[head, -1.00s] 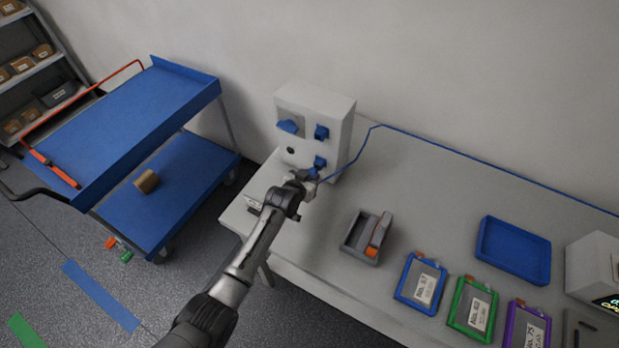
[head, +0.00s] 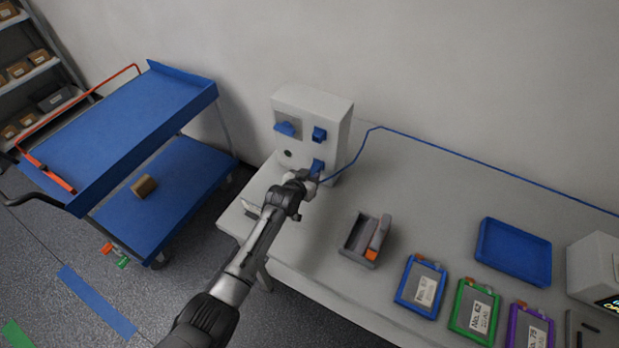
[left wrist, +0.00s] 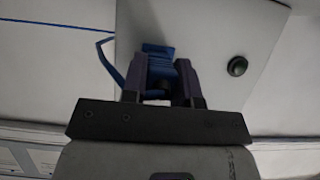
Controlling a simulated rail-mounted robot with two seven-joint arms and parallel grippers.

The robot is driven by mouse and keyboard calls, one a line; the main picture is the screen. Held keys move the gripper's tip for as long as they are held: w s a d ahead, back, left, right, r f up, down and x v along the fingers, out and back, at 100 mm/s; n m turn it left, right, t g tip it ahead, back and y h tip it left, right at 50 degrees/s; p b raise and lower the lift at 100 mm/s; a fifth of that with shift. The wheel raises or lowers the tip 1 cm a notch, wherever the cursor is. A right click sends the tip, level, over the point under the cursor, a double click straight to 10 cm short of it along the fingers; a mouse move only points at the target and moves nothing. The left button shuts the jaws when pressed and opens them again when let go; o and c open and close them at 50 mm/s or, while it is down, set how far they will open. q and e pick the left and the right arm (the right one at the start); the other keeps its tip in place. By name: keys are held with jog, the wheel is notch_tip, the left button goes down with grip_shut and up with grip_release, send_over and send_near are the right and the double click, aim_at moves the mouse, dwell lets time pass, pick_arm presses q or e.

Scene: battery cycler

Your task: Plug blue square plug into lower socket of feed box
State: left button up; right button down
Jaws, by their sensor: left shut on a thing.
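The feed box (head: 312,112) is a pale upright box at the back left of the table, with blue fittings on its front. My left gripper (head: 312,181) is at the lower right of that front, shut on the blue square plug. In the left wrist view the plug (left wrist: 162,70) sits between the two fingers (left wrist: 160,85), against the box face. The blue lower socket (head: 317,165) shows just above the gripper. The fingers hide part of the plug, so I cannot tell how deep it sits. My right gripper is not in view.
A blue cable (head: 450,147) runs from the plug along the wall side of the table. A grey holder (head: 352,249), several coloured framed packs and a blue tray (head: 485,263) stand to the right. A blue trolley (head: 130,125) stands left of the table.

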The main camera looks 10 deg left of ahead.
pick_arm(q)
jog(key=o, duration=0.8)
jog(key=shift+s, duration=0.1)
